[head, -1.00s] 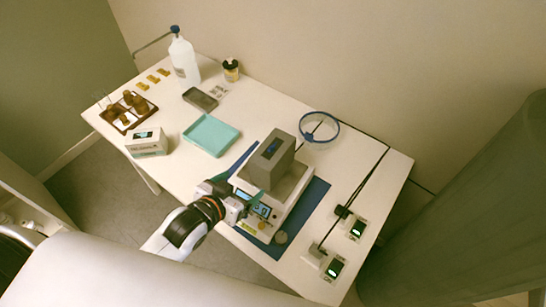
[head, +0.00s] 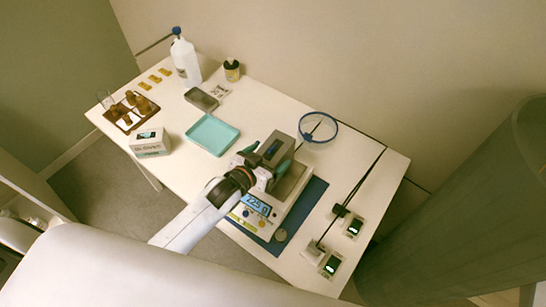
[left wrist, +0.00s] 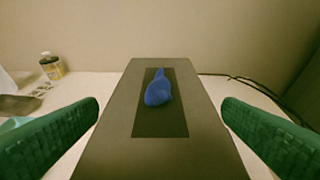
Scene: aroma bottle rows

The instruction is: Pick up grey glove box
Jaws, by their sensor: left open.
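The grey glove box (head: 283,158) stands on the pan of a white scale (head: 262,217) whose lit display shows digits. In the left wrist view the box (left wrist: 115,120) has a dark top opening with a blue glove (left wrist: 159,90) poking out. My left gripper (head: 268,158) is at the box, with its green fingers on either side of it. In the left wrist view the open left gripper (left wrist: 161,112) shows a finger to the left and a finger to the right of the box, with gaps visible. My right gripper is not in view.
The scale rests on a blue mat (head: 310,200). A teal tray (head: 212,134), a white box (head: 150,142) and a brown bottle rack (head: 118,117) lie to the left. Cabled devices (head: 331,264) sit at the right.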

